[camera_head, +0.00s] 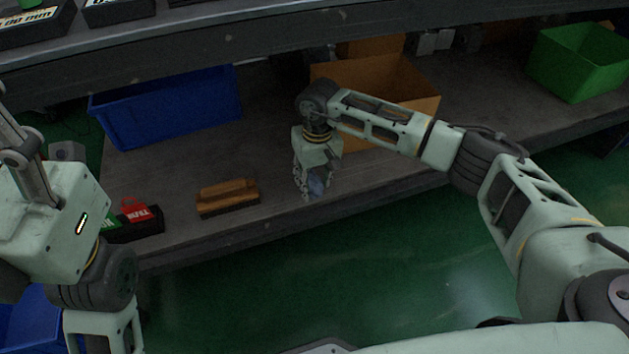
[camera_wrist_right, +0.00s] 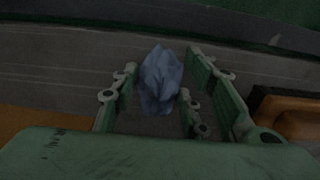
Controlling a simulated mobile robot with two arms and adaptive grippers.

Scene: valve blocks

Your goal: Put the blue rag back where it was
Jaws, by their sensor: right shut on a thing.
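The blue rag (camera_head: 318,186) hangs in my right gripper (camera_head: 311,190), close to the front edge of the grey lower shelf. My right gripper points down and is shut on the rag. In the right wrist view the crumpled blue rag (camera_wrist_right: 161,78) sits between the fingers of my right gripper (camera_wrist_right: 160,90). The head view does not clearly show whether the rag touches the shelf. My left gripper (camera_head: 24,160) shows only in part at the left edge, and its fingertips cannot be made out.
The grey lower shelf (camera_head: 175,162) holds a blue bin (camera_head: 170,108), an orange bin (camera_head: 400,82), a green bin (camera_head: 575,62), a brown wooden brush-like block (camera_head: 228,197) and a black tray (camera_head: 140,229) with red and green items. Green floor lies in front.

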